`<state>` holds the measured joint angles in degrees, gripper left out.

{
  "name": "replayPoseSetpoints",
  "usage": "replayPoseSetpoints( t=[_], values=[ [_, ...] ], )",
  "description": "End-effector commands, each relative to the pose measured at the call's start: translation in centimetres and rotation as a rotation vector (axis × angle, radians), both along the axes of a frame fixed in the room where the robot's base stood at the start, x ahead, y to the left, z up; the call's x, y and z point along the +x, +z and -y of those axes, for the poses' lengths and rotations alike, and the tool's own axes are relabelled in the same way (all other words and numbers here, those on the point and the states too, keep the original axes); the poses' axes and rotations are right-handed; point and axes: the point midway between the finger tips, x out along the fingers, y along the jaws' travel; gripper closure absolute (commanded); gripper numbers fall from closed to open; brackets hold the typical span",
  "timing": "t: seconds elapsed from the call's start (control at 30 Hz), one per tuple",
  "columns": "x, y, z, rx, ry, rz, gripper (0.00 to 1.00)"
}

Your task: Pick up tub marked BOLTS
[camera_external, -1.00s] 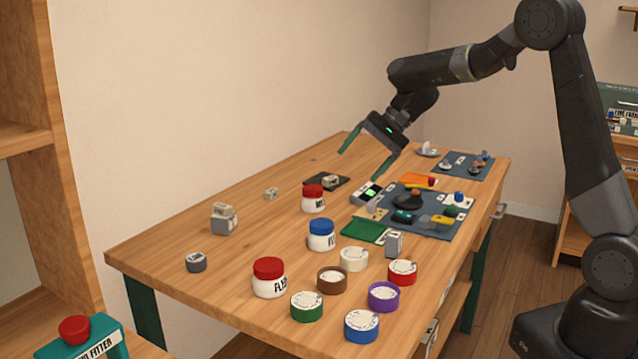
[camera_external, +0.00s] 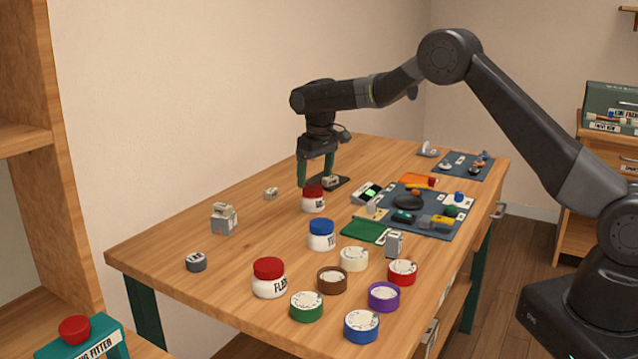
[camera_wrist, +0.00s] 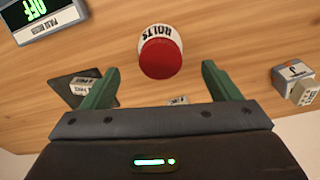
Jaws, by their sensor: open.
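The tub marked BOLTS is a white tub with a red lid (camera_wrist: 160,57); its label reads clearly in the wrist view. In the external view the same tub (camera_external: 313,200) stands upright on the wooden table, left of the middle. My gripper (camera_external: 316,182) is above and just behind the tub, pointing down. In the wrist view my gripper (camera_wrist: 164,82) is open and empty, its two green fingers apart. The tub lies just ahead of the fingertips, roughly midway between them, and is not held. The far side of the tub is hidden.
A blue-lidded tub (camera_external: 321,236) and another red-lidded tub (camera_external: 269,278) stand nearer the front. A dark mat (camera_external: 342,184) with a small grey item lies right behind the tub. A grey block (camera_external: 224,218) stands to the left. Several round dial discs fill the front right.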

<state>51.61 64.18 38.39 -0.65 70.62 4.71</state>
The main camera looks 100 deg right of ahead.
Motion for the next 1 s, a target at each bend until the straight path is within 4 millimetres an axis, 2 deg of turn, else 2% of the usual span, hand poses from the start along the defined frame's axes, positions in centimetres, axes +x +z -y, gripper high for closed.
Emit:
replayPoseSetpoints(
  t=[0.1,0.33,0.6,0.9,1.0],
  values=[
    [0.1,-1.4,0.2,0.001,-0.001,0.0,0.17],
    [0.3,-3.0,0.4,0.002,-0.002,0.0,0.17],
    [0.7,-6.5,0.9,0.001,-0.001,0.002,0.17],
    [0.7,-7.1,1.0,0.0,0.0,0.002,0.17],
    [0.7,-7.0,1.0,0.0,0.0,0.002,0.37]
  ],
)
